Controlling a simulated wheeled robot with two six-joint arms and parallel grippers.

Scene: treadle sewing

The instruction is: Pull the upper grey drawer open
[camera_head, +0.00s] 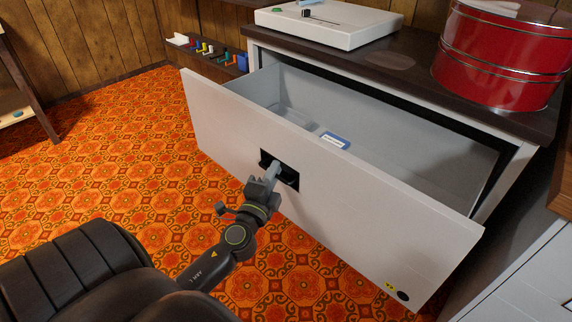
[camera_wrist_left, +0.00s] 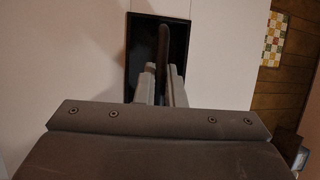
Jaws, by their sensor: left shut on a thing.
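The upper grey drawer (camera_head: 340,213) stands pulled well out of its cabinet in the head view, with its inside showing. In it lie a blue and white packet (camera_head: 335,140) and a pale clear item beside it. My left gripper (camera_head: 273,172) is at the dark recessed handle (camera_head: 290,178) in the middle of the drawer front. In the left wrist view, the gripper's fingers (camera_wrist_left: 161,82) are closed around the dark bar in the black recess (camera_wrist_left: 140,50). The fingers partly hide the bar. My right gripper is in neither view.
On the dark cabinet top (camera_head: 412,85) stand a red round tin (camera_head: 505,55) and a white flat device (camera_head: 328,25). A rack of coloured spools (camera_head: 205,50) is behind the drawer's left end. Orange patterned carpet (camera_head: 130,150) is clear at left.

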